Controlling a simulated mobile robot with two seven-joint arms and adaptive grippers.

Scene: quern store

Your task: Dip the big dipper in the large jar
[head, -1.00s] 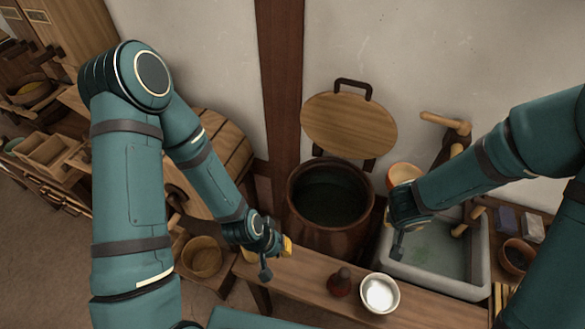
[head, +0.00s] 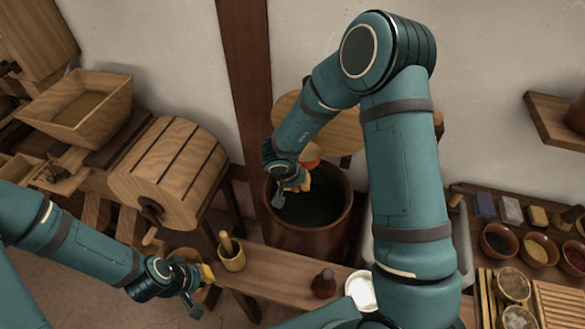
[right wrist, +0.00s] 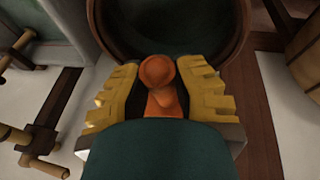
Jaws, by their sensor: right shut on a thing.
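The large jar (head: 306,241) is a wide dark-brown vessel with an open mouth and a dark, greenish inside. Its mouth also shows at the top of the right wrist view (right wrist: 245,45). My right gripper (head: 292,189) is over the jar's mouth, shut on the orange big dipper (head: 310,156). In the right wrist view the dipper's knobbed orange handle (right wrist: 158,73) sits between the yellow finger pads (right wrist: 158,95). The rest of the dipper is mostly hidden there. My left gripper (head: 201,289) is low at the front left, away from the jar; its opening is unclear.
A bench (head: 272,275) in front holds a mortar with pestle (head: 231,253), a dark-red bottle (head: 324,283) and a white bowl (head: 358,288). A wooden barrel (head: 165,170) stands left.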

